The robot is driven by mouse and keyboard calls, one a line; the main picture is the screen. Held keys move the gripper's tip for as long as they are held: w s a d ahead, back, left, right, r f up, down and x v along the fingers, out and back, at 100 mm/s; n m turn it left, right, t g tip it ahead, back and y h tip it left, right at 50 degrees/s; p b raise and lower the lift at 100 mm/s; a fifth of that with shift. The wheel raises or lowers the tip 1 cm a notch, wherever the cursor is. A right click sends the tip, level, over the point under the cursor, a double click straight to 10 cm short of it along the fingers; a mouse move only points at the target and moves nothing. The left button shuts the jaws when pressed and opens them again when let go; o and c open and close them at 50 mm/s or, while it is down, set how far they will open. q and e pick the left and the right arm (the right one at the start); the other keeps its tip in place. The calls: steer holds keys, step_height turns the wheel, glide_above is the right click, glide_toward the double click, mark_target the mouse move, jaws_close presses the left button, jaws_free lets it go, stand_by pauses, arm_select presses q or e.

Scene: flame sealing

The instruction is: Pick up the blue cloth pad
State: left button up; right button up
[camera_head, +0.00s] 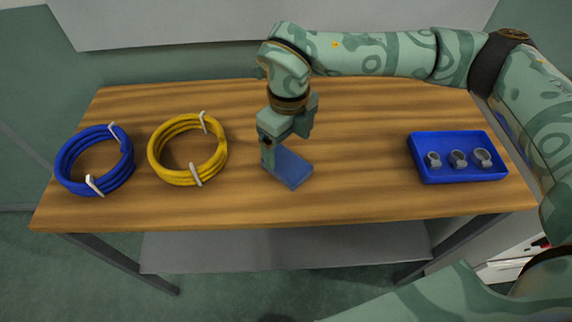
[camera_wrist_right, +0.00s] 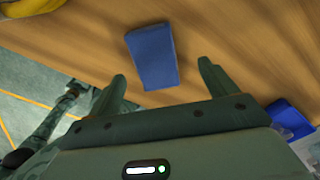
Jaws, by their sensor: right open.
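The blue cloth pad (camera_head: 293,170) lies flat on the wooden table near its middle. My right gripper (camera_head: 284,152) is above the pad in the head view and partly covers its far left end. In the right wrist view the pad (camera_wrist_right: 152,56) shows ahead of the two spread fingers (camera_wrist_right: 162,88), roughly centred between them and apart from them. The right gripper is open and empty. My left gripper is not in view.
On the wooden table (camera_head: 350,205), a yellow coil (camera_head: 154,152) and a blue coil (camera_head: 66,160) lie to the left. A blue tray (camera_head: 463,178) with several small grey parts sits at the right. The table between the pad and the tray is clear.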

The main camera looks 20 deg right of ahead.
mark_target(285, 160)
steer(key=f, duration=0.1)
steer(key=f+b, duration=0.1)
steer(key=f, duration=0.3)
steer(key=shift+s+a+f+b, duration=0.1)
steer(key=shift+a+b, duration=0.2)
steer(key=shift+a, duration=0.05)
steer(key=shift+c, duration=1)
steer(key=c, duration=1)
